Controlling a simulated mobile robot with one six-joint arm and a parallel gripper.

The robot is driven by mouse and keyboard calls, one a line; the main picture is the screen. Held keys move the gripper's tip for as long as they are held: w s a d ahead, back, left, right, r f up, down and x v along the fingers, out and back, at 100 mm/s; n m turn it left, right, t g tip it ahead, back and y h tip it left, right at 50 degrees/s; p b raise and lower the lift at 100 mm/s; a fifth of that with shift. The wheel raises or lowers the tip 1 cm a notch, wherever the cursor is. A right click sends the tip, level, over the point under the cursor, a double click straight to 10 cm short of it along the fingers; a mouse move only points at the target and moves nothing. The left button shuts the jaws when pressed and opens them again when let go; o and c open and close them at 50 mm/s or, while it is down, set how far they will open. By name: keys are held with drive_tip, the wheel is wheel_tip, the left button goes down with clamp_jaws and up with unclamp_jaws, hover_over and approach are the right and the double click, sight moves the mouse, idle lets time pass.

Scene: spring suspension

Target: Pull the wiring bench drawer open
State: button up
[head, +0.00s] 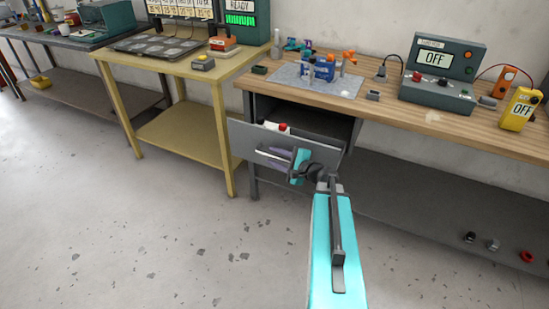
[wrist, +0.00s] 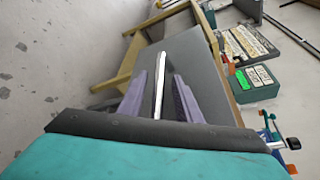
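The wiring bench drawer (head: 240,135) stands partly out from under the wooden bench top, and its dark inside shows. Its grey front panel (wrist: 190,55) fills the middle of the wrist view. The pale bar handle (wrist: 160,80) runs along that front. My gripper (head: 270,156) is at the drawer front, beside the handle. In the wrist view its two purple fingers (wrist: 159,78) stand apart, one on each side of the handle, with a gap visible on both sides. Whether the fingertips touch the panel is unclear.
Red and white items (head: 283,128) lie inside the drawer. A yellow table (head: 180,68) stands left of the bench. Floor in front is clear.

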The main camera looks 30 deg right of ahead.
drive_tip(key=shift+s, duration=0.1)
drive_tip(key=p+v, duration=0.7)
drive_tip(key=v, duration=0.6)
drive_tip(key=shift+s+r+p, duration=0.15)
drive_tip(key=shift+s+p, duration=0.15)
idle(0.3)
idle(0.7)
